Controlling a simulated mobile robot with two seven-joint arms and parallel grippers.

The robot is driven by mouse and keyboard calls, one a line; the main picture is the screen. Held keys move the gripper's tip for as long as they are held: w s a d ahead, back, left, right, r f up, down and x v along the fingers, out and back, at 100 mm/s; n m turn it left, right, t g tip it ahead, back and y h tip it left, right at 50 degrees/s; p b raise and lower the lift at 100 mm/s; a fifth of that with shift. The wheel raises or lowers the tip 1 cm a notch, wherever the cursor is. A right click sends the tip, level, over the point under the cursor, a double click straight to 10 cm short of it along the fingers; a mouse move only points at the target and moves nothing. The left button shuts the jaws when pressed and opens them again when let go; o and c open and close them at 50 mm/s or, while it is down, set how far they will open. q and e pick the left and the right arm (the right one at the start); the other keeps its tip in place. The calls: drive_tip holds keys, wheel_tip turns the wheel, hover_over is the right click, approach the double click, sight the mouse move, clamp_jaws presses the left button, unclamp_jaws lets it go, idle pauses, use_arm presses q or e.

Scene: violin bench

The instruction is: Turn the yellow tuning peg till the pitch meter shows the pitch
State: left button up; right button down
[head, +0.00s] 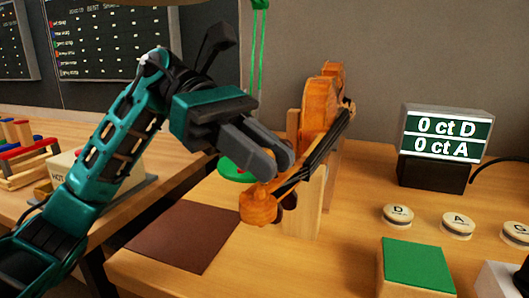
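A violin (319,108) rests on a wooden stand (306,205), its neck slanting down toward me and its orange-brown scroll end (258,207) nearest. Dark pegs (290,200) show beside the scroll. I cannot pick out a yellow peg; my fingers cover part of the peg area. My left gripper (273,160) is right above the scroll, its fingertips close to the peg area. I cannot tell whether the fingers hold anything. The pitch meter (445,134) at the right reads "0 ct D" above "0 ct A". My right gripper is not in view.
Round buttons marked D (398,215), A (458,225) and G (517,233) sit in front of the meter. A green-topped block (416,264) stands nearer. A brown mat (184,236) lies at the left. A green hanging piece (235,172) is behind my gripper.

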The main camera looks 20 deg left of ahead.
use_arm(q)
drive_tip(key=p+v, duration=0.1)
drive_tip(key=v, duration=0.6)
drive_tip(key=shift+a, duration=0.1)
idle(1.5)
